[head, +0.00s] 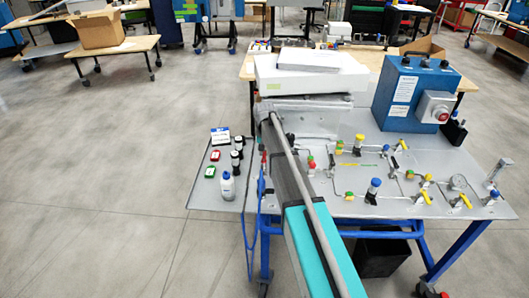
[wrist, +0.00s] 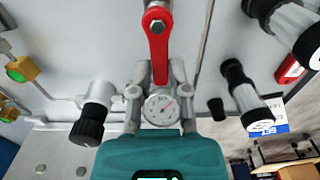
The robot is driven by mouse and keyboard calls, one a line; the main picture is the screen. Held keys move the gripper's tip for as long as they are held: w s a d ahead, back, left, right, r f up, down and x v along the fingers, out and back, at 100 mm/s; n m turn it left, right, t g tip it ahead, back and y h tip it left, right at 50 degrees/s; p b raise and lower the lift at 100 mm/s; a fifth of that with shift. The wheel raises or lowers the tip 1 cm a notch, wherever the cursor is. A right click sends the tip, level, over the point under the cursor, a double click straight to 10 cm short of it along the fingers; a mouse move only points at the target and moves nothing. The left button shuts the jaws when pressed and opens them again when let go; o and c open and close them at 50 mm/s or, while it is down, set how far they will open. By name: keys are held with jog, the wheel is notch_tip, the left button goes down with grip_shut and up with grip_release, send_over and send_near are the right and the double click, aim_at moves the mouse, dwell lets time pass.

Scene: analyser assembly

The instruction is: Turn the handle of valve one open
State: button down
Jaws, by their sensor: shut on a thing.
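The red valve handle (wrist: 158,45) shows in the upper middle of the wrist view, with a round bolt head near its top. It points down the picture towards my gripper (wrist: 160,74). The two grey fingers are shut on its lower end, one on each side. No marking tells which valve this is. In the head view my own arm covers much of the left part of the bench, and I cannot make out the gripper or the held handle clearly.
A blue control box (head: 412,95) stands at the back right. A black knob (wrist: 87,130) and a black-and-white fitting (wrist: 248,100) flank the gripper.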

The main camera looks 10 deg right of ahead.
jog(key=c, duration=0.6)
grip_release()
jog(key=shift+d+m, duration=0.1)
jog(key=shift+m, duration=0.3)
